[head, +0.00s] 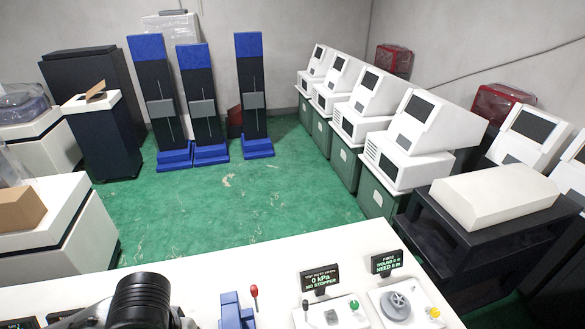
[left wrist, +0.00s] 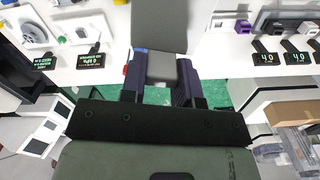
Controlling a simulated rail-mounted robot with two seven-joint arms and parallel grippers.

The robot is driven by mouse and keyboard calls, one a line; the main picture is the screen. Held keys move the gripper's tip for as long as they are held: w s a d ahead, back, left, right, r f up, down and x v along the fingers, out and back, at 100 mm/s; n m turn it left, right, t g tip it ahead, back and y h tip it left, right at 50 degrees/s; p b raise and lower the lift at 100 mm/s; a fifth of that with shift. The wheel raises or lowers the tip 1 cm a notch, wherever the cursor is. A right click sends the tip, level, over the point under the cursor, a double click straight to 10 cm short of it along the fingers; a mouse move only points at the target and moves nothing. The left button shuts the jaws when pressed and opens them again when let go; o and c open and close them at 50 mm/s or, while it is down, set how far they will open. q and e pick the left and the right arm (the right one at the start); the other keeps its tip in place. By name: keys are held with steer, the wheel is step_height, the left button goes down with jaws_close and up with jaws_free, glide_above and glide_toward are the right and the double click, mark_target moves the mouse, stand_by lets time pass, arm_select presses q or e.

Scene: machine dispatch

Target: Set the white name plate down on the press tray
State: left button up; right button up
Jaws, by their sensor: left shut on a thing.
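My left gripper (left wrist: 160,78) shows in the left wrist view with its two dark fingers shut on a small flat grey-looking piece (left wrist: 163,68), which I take for the white name plate in shadow. A larger pale grey panel appears beyond it; I cannot tell whether it is part of the piece. A blue device (head: 235,312) with a red-knobbed lever (head: 254,292) stands at the front edge of the white bench in the head view and is probably the press. Its tray cannot be made out. The left gripper's fingers and my right gripper are outside the head view.
On the white bench (head: 200,262), a "0 kPa NO STOPPER" display (head: 320,278) and a second display (head: 387,262) stand right of the blue device, beside fixtures with a grey disc (head: 397,305). Green floor (head: 245,200) lies open beyond. White machines line the right wall.

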arm_select(q)
steer(key=shift+s+r+p, duration=0.2)
steer(key=shift+r+p, duration=0.2)
steer(key=shift+r, duration=0.3)
steer(key=shift+f, duration=0.1)
